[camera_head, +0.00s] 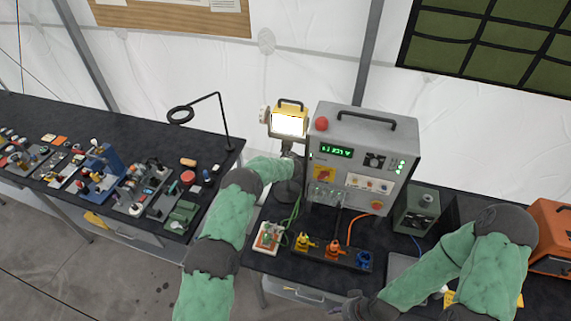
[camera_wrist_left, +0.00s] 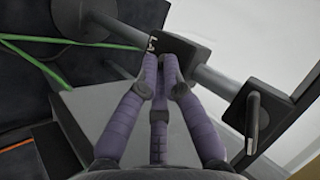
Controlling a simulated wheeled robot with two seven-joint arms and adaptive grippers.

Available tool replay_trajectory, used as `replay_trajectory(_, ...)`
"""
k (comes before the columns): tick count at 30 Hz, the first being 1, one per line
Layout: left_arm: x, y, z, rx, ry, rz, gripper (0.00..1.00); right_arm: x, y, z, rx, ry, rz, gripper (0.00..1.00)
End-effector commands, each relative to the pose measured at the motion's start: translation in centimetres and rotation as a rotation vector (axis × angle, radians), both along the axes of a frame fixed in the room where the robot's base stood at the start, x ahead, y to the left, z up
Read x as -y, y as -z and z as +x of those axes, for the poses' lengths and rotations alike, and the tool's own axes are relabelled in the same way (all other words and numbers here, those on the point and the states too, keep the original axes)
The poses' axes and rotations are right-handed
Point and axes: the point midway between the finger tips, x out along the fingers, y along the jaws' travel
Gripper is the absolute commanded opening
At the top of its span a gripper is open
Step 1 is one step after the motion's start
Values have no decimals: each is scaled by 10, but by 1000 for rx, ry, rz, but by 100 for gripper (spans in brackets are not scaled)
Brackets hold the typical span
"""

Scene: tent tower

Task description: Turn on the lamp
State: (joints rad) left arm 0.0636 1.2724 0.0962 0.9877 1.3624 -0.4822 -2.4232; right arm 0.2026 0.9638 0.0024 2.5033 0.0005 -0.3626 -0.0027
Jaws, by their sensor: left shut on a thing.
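The work lamp (camera_head: 289,122) has a yellow frame and a bright, glowing white face. It stands on a pole beside the grey control box. My left gripper (camera_head: 291,160) is at the pole, below the lamp head, partly hidden by its own arm. In the left wrist view, the purple fingers of my left gripper (camera_wrist_left: 163,62) are closed together at a dark block (camera_wrist_left: 178,48) on the lamp's grey pole (camera_wrist_left: 215,82). The block carries a small white mark. My right gripper (camera_head: 362,306) is low at the front edge of the table, and its fingers are unclear.
The grey control box (camera_head: 361,150) with a green display stands just right of the lamp. Coloured connectors (camera_head: 332,250) and cables lie in front of it. A crowded bench (camera_head: 60,112) is at the left. An orange case (camera_head: 551,235) is at the right.

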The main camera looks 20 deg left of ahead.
Motion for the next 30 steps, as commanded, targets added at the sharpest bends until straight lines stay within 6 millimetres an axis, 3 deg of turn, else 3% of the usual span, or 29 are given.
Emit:
replay_trajectory(12,-1,6,-4,-13,-5,1,0,0,-1,0,0,0,0,44)
replay_trajectory(15,-1,6,-4,-12,-4,1,31,0,-1,0,0,0,0,44)
replay_trajectory(30,0,3,-1,13,0,1,31,0,8,0,0,0,0,44)
